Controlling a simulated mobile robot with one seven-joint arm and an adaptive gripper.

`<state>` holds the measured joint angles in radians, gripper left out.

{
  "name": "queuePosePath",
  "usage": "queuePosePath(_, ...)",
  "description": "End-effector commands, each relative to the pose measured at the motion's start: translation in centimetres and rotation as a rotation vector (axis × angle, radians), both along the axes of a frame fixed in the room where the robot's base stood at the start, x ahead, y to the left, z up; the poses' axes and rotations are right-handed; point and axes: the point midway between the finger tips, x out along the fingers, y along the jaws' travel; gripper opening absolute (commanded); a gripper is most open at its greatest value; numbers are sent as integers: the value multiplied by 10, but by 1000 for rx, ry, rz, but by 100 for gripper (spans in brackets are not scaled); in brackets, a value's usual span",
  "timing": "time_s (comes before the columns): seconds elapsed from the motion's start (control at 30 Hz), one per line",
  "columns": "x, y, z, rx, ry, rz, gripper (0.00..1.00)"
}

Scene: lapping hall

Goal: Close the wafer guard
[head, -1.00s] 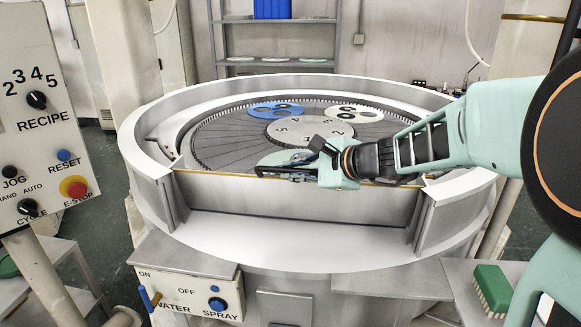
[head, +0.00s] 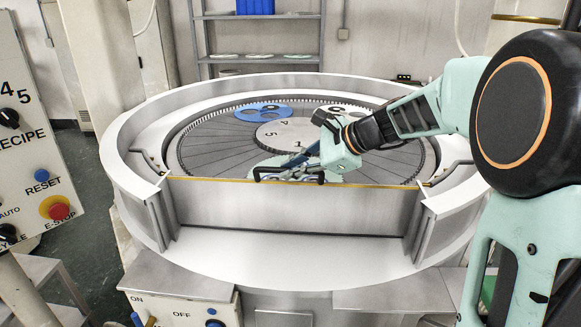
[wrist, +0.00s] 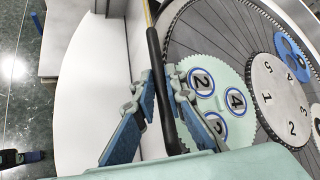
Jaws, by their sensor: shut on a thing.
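The wafer guard (head: 290,214) is a grey panel with a yellow top edge. It stands upright across the front opening of the round lapping machine, its top edge near the height of the wall ends beside it. My gripper (head: 288,177) is at the middle of that top edge. In the wrist view my gripper (wrist: 158,82) has its blue-padded fingers on either side of a dark bar (wrist: 157,60) along the guard's edge, shut on it. The exact contact is partly hidden by the fingers.
Inside the machine are a numbered centre disc (head: 290,133), a blue carrier (head: 262,110) and a pale green carrier (wrist: 238,75). The white rim (head: 265,262) in front of the guard is bare. A control panel (head: 35,150) stands at left, a water-spray box (head: 180,308) below.

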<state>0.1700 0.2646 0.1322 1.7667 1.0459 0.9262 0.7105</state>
Motion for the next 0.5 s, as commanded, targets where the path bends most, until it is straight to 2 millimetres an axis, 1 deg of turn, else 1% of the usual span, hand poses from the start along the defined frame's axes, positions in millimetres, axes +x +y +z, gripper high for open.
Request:
queuePosePath(0.03, 9, -3, 8, 4, -22, -21, 0)
queuePosePath(0.2, 9, -3, 9, 4, -23, -21, 0)
queuePosePath(0.23, 9, -4, 9, 4, -23, -21, 12)
queuePosePath(0.37, 9, -4, 8, 3, -23, -21, 26)
queuePosePath(0.4, 9, -4, 8, 3, -23, -21, 29)
queuePosePath(0.5, 8, -4, 7, 2, -21, -20, 29)
